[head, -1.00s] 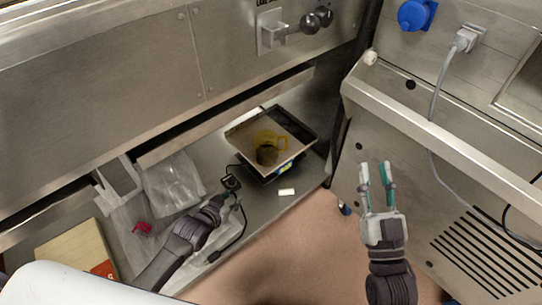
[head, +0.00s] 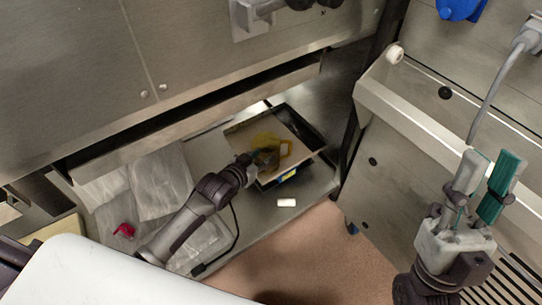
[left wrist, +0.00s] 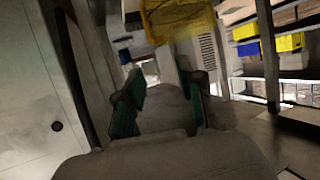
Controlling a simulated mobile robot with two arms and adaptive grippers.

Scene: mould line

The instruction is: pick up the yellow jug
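The yellow jug (head: 269,140) is see-through and stands on the flat plate of a scale (head: 303,156), its handle to the right. In the left wrist view the yellow jug (left wrist: 178,18) is at the top edge, partly cut off, beyond the fingertips. My left gripper (head: 264,158) is right at the jug's near side in the head view and covers its lower part. In the left wrist view my left gripper (left wrist: 163,90) has its green-padded fingers apart with nothing between them. My right gripper (head: 490,165) is open and empty, far right of the jug.
A metal ledge (head: 200,120) runs above the steel bench. Clear plastic bags (head: 160,180), a red item (head: 124,231) and a small white block (head: 286,203) lie on the bench. A metal cabinet (head: 400,170) stands to the right.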

